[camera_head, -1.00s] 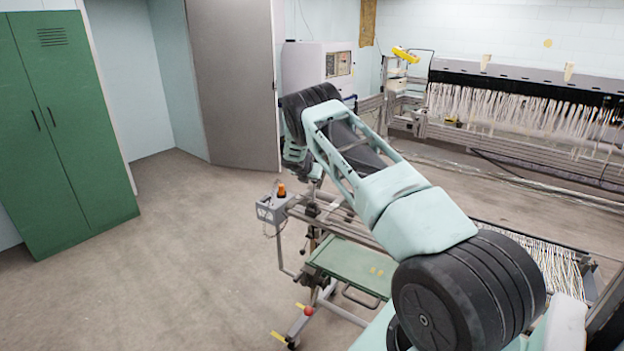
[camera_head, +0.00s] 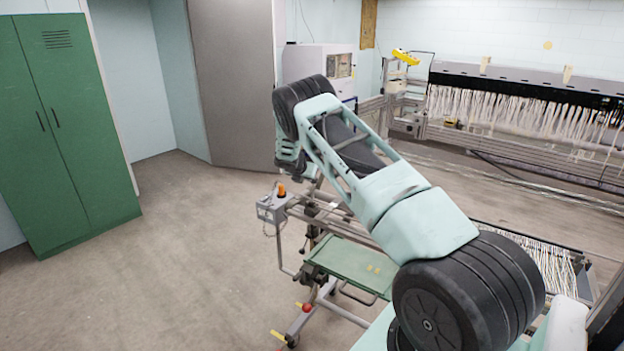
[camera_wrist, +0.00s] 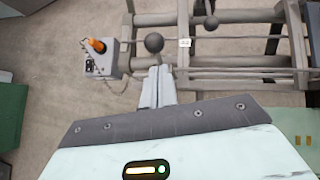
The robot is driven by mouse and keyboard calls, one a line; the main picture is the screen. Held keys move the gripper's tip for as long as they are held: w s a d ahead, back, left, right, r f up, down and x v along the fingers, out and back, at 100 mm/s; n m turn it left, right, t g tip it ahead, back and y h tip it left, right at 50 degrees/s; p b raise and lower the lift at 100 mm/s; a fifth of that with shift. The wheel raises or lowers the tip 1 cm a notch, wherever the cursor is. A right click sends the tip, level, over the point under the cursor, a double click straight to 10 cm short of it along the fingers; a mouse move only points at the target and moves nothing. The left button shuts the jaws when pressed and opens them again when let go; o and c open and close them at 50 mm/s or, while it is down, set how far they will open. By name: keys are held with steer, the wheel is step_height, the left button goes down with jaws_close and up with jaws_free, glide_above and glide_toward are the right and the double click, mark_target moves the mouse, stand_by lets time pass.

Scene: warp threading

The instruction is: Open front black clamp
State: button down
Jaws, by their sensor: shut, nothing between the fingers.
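In the wrist view, a dark ball knob (camera_wrist: 154,43) stands at the front end of the metal frame (camera_wrist: 235,74). A second dark ball knob (camera_wrist: 211,23) shows further right. Both look like clamp handles; I cannot tell which belongs to the front black clamp, and no clamp jaws are clear. My gripper (camera_wrist: 159,70) is shut and empty, its pale fingertips just below the nearer knob in the picture. Whether they touch it cannot be told. In the head view, my arm hides the gripper and most of the frame's top.
A grey control box (camera_wrist: 100,60) with an orange button sits left of the nearer knob; it also shows in the head view (camera_head: 273,207). A green platform (camera_head: 350,266) is low on the frame. Open floor (camera_head: 200,260) lies to the left, before green lockers (camera_head: 70,130).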

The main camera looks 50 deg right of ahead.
steer(key=s+a+r+b, duration=0.1)
steer(key=a+r+b, duration=0.1)
steer(key=r, duration=0.6)
steer(key=shift+s+a+b, duration=0.3)
steer(key=shift+a, duration=0.35)
steer(key=shift+r, duration=0.1)
